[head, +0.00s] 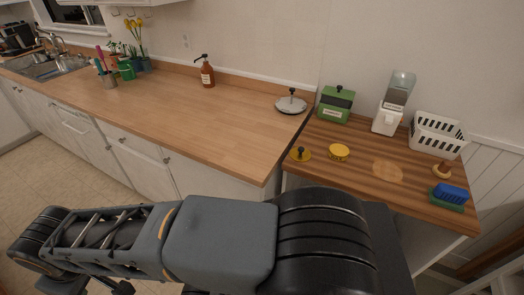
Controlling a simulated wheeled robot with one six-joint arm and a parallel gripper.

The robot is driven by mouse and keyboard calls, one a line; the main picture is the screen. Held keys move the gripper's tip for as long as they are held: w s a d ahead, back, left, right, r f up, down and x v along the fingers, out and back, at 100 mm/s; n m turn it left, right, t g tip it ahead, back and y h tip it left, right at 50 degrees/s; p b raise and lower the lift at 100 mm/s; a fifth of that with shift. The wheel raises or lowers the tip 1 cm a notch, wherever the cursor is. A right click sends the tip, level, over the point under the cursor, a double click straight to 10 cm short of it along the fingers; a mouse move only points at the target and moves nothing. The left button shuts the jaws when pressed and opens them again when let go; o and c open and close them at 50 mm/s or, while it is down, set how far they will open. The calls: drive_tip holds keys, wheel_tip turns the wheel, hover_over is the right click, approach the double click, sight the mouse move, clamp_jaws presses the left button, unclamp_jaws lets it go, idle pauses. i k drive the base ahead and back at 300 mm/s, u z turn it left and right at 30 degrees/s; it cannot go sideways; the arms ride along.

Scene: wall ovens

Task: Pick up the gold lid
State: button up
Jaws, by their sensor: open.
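The gold lid (301,154) is a small flat yellow-gold disc with a dark knob. It lies on the darker wood counter at the right, near that counter's left front edge. A yellow round container (339,152) stands just to its right, apart from it. A silver lid (291,103) with a black knob lies on the lighter counter behind. My arm stretches across the bottom of the head view, in front of the counters. My gripper cannot be made out in this view, and nothing is seen touching the gold lid.
Behind the lid stand a green box (335,105), a white dispenser (388,118) and a white basket (436,135). A blue and green sponge (448,196) lies at the right edge. The long light counter (190,115) is mostly clear, with a brown bottle (207,74) at its back.

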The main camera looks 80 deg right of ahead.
sight(300, 154)
drive_tip(key=i, duration=0.5)
drive_tip(key=z, duration=3.25)
drive_tip(key=i, duration=0.5)
drive_tip(key=u, duration=0.1)
